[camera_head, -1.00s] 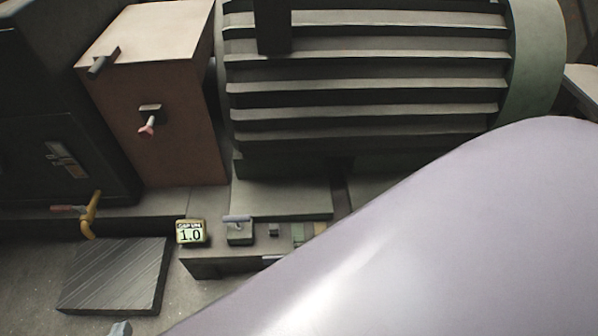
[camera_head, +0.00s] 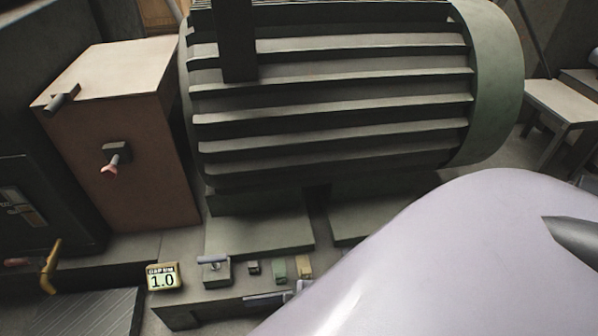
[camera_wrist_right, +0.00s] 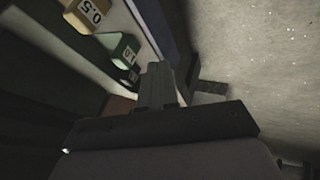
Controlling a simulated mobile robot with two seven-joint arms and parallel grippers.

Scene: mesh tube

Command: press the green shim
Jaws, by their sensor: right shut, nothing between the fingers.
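The green shim (camera_head: 279,268) stands in a row on the low dark block (camera_head: 190,311), between a dark piece and a tan shim (camera_head: 304,266). In the right wrist view the green shim (camera_wrist_right: 121,50) carries a 1.0 label, and the tan shim (camera_wrist_right: 88,14) reads 0.5. My right gripper (camera_wrist_right: 158,75) is shut and empty, with its fingertips close to the right of the green shim; I cannot tell whether they touch. In the head view my pale arm covers the lower right, and I cannot make out the right gripper. My left gripper is not in view.
A large ribbed motor (camera_head: 335,120) rises behind. A brown box (camera_head: 125,150) and a yellow lever (camera_head: 50,268) are at left. Speckled floor (camera_wrist_right: 265,60) is clear at right in the wrist view.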

